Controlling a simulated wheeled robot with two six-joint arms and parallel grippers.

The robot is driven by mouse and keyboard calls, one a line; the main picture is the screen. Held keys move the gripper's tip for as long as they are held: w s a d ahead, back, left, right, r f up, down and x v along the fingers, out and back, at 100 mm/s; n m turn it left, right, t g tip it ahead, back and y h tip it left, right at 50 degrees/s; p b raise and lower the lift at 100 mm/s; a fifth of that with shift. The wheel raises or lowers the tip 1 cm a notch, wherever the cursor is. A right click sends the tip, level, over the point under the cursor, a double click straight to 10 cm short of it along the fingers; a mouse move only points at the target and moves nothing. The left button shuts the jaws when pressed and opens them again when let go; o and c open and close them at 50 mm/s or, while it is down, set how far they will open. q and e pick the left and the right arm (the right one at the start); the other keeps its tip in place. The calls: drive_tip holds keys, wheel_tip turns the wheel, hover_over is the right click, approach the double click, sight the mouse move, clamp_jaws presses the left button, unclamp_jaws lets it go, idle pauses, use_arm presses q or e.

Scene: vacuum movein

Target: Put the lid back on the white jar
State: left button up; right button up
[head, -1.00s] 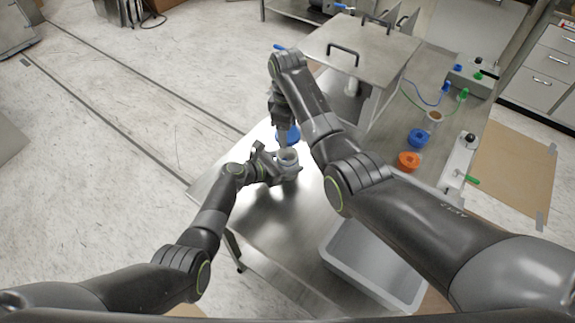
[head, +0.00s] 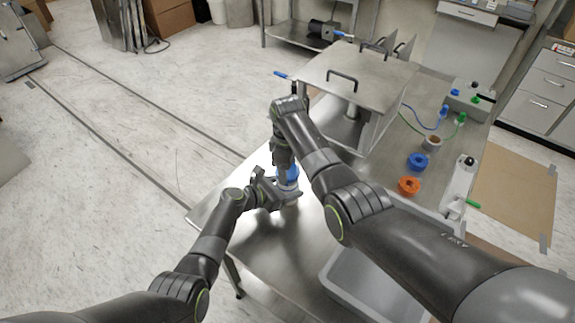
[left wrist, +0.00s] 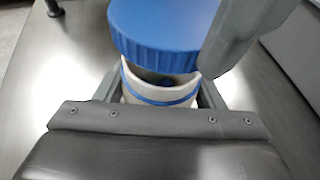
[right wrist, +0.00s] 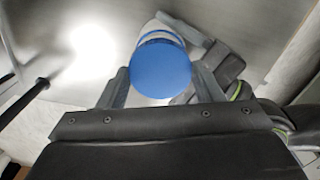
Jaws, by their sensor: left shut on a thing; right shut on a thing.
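The white jar (left wrist: 160,88) stands on the steel table, and my left gripper (head: 279,190) is shut around its body from the side. A blue band runs round the jar below its rim. My right gripper (head: 286,163) points down over the jar, shut on the blue lid (left wrist: 160,28). In the left wrist view the lid is above the jar's mouth, tilted, with a gap showing at the near side. In the right wrist view the lid (right wrist: 160,68) sits between the fingers and covers most of the jar (right wrist: 160,36).
A steel box with a handle (head: 355,75) stands behind on the table (head: 262,232). Blue (head: 418,161) and orange (head: 409,186) rings and a small cup (head: 433,142) lie at right. A grey tray (head: 365,275) is at the front, partly under my right arm.

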sight(287, 188)
drive_tip(key=shift+f, duration=0.15)
drive_tip(key=shift+f, duration=0.75)
drive_tip(key=shift+f, duration=0.55)
use_arm(q)
clamp_jaws()
use_arm(e)
drive_tip(key=o, duration=0.7)
drive_tip(key=shift+o, duration=1.1)
drive_tip(key=shift+a, duration=0.1)
drive_tip(key=shift+s, duration=0.1)
